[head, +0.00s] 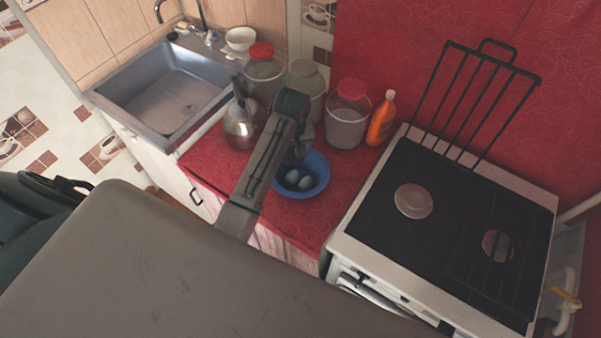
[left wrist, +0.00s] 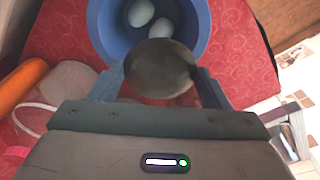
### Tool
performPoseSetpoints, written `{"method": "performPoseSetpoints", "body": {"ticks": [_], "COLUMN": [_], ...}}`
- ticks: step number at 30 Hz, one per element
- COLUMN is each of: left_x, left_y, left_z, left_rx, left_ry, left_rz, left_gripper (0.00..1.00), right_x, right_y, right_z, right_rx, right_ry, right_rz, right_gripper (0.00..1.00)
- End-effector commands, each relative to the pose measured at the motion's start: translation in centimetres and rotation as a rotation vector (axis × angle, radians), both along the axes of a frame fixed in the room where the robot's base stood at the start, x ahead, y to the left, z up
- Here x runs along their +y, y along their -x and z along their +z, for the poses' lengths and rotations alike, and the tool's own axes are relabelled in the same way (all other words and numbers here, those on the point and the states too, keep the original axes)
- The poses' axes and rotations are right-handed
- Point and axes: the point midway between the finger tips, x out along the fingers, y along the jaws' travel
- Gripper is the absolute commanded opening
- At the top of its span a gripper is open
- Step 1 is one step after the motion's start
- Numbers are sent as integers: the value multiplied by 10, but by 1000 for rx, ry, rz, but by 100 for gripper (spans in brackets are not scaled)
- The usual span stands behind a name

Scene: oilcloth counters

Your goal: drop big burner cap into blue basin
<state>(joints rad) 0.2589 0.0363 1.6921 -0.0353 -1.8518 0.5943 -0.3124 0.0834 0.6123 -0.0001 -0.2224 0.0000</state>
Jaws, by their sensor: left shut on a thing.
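The blue basin (head: 318,184) stands on the red oilcloth counter beside the stove, with pale eggs inside. My left gripper (head: 300,148) is over the basin's far side in the head view. In the left wrist view my left gripper (left wrist: 160,82) is shut on a round, dark burner cap (left wrist: 160,68). The cap is between the fingers and overlaps the near rim of the basin (left wrist: 202,40) in that view. Its height above the basin is hard to tell. In the head view the arm and gripper mostly hide the cap. My right gripper is not in view.
A kettle (head: 243,122), lidded jars (head: 347,118) and an orange bottle (head: 381,118) stand behind and beside the basin. The black-topped stove (head: 450,215) with a raised grate (head: 470,100) is on the right. A metal sink (head: 165,95) is at the left.

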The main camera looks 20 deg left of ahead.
Motion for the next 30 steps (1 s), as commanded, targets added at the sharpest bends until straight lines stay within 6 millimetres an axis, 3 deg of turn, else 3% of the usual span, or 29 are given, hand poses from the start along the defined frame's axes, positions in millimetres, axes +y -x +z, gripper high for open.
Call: {"method": "performPoseSetpoints", "body": {"ticks": [5,9,14,20,21,24,25,30], "left_x": [0,0,0,0,0,0,0,0], "left_y": [0,0,0,0,0,0,0,0], "left_z": [-22,-32,-37,-37,-37,-37,-37,-37], "left_rx": [1,0,-1,-2,-2,-1,-1,-1], "left_ry": [0,1,1,1,1,2,2,2], "left_rz": [-1,-1,-1,-1,-1,-1,-1,-1], "left_gripper": [47,47,47,47,72,92,96,96], "right_x": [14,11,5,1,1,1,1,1], "right_y": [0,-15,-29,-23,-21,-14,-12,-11], "right_z": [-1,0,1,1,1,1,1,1], "right_rx": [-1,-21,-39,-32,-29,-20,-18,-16], "right_ry": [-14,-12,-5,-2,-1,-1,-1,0], "right_rz": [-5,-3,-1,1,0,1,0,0], "right_gripper": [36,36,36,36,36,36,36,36]}}
